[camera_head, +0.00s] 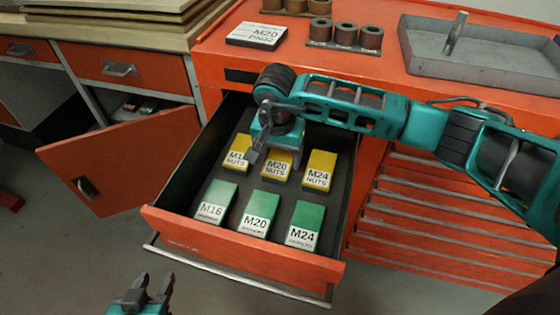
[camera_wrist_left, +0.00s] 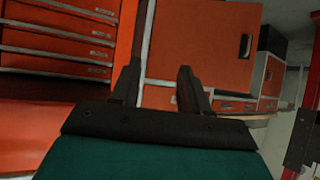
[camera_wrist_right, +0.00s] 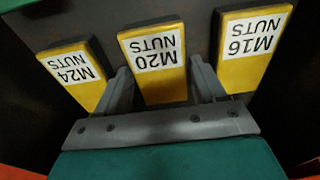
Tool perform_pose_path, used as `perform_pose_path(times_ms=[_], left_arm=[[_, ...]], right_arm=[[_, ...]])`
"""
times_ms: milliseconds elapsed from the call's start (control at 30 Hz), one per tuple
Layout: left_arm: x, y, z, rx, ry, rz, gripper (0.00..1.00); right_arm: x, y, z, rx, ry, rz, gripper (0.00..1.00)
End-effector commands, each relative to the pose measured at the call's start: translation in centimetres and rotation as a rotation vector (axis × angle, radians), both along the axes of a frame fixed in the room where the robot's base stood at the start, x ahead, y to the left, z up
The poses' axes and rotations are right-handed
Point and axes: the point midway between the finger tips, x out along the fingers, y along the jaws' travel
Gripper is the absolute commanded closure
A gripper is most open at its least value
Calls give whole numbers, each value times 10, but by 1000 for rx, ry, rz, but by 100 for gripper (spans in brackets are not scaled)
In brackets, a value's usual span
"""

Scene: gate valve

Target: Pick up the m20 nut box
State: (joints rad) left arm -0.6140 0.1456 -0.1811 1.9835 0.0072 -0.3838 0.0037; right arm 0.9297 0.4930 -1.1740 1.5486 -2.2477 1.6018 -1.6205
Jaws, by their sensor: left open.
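The yellow M20 nuts box (camera_head: 276,168) lies in the open drawer, in the middle of the back row, between the M16 nuts box (camera_head: 236,160) and the M24 nuts box (camera_head: 319,170). My right gripper (camera_head: 273,154) reaches over it from above and partly covers it. In the right wrist view the M20 nuts box (camera_wrist_right: 155,65) sits between my two spread fingers (camera_wrist_right: 162,80), one on each side. I cannot tell whether they touch it. My left gripper (camera_head: 148,288) is open and empty, low in front of the drawer; the left wrist view shows its fingers apart.
Green boxes M16 (camera_head: 215,202), M20 (camera_head: 260,213) and M24 (camera_head: 304,225) form the drawer's front row. The orange drawer front (camera_head: 240,245) rises before them. On the worktop are a flat M20 box (camera_head: 257,35), dark cylinders (camera_head: 345,36) and a grey tray (camera_head: 480,60).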

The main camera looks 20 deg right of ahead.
Motion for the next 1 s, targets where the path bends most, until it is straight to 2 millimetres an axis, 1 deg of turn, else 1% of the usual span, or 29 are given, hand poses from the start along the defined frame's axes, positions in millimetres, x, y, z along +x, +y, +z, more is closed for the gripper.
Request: perform_pose_path(times_ms=[33, 67, 500, 600, 867, 1000], left_arm=[[0, 0, 0, 0, 0, 0, 55], [0, 0, 0, 0, 0, 0, 55], [0, 0, 0, 1, -1, -1, 55], [0, 0, 1, 1, -1, -1, 55], [0, 0, 1, 1, -1, 0, 55], [0, 0, 1, 1, -1, 0, 55]], right_arm=[[0, 0, 0, 0, 0, 0, 35], [0, 0, 0, 0, 0, 0, 38], [0, 0, 0, -1, -1, 0, 80], [1, 0, 1, 1, -3, 0, 89], [1, 0, 3, 1, -3, -1, 89], [2, 0, 12, 0, -5, 0, 89]])
